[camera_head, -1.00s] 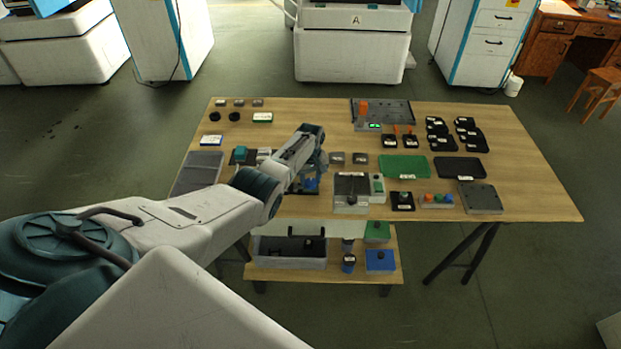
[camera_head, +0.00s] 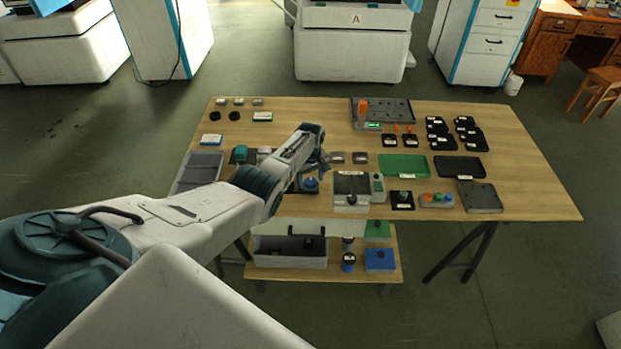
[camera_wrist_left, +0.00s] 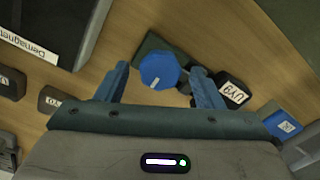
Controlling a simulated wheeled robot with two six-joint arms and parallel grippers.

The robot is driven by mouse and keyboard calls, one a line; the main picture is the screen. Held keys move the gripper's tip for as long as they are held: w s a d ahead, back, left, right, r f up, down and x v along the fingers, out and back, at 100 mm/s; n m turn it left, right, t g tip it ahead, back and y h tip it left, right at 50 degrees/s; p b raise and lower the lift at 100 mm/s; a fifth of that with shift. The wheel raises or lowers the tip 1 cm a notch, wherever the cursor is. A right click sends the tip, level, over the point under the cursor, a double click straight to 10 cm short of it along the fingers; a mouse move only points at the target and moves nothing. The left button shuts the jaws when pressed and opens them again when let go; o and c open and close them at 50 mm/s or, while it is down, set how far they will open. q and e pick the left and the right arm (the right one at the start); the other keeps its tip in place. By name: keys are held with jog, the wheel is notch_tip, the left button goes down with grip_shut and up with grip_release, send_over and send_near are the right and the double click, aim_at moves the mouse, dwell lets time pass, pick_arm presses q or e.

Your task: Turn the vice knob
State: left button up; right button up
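The blue vice knob (camera_head: 311,183), round in the head view, sits near the front edge of the table, just below my left gripper (camera_head: 318,165). In the left wrist view the knob (camera_wrist_left: 160,70) is faceted, with a short white mark on its face, and stands on a dark green-grey body (camera_wrist_left: 150,47). The fingers of my left gripper (camera_wrist_left: 160,86) are spread, one on each side of the knob's near edge, with visible gaps and nothing held. My right gripper is in neither view.
A black labelled block (camera_wrist_left: 232,88) sits close to the right finger. In the head view a grey machine (camera_head: 350,187) stands right of the knob.

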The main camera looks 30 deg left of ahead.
aim_at(311, 181)
pick_arm(q)
jog(key=shift+r, duration=0.25)
notch_tip(311, 181, up, 10)
jog(key=shift+r, duration=0.15)
dwell(0.5)
dwell(0.3)
